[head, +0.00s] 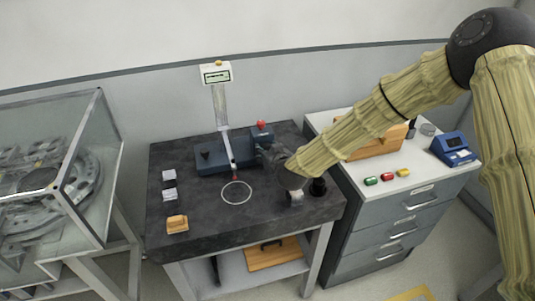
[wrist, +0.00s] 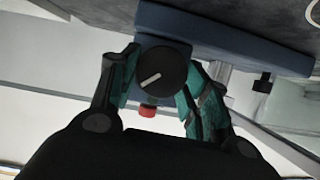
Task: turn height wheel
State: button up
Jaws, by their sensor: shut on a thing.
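The height wheel (wrist: 165,74) is a round black knob with a white line across its face, on the end of the dark blue measuring instrument. My gripper (wrist: 161,64) has its teal fingers on either side of the wheel and is shut on it. The white line slants in the wrist view. The instrument's blue base (head: 212,156) lies on the dark table in the head view, with an upright column and a display head (head: 215,73) on top. In the head view my gripper (head: 271,154) is at the base's right end, and the wheel is hidden.
A red knob (head: 261,124) sits above the gripper. The dark stone table (head: 200,222) bears a white circle, small blocks and an orange block (head: 177,223). A drawer cabinet (head: 392,228) stands right, with a blue device (head: 455,147). A glass case (head: 80,165) stands left.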

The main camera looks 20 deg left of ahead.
dwell(0.4)
jog(key=o, duration=1)
jog(key=v, duration=1.2)
jog(key=shift+r, duration=0.1)
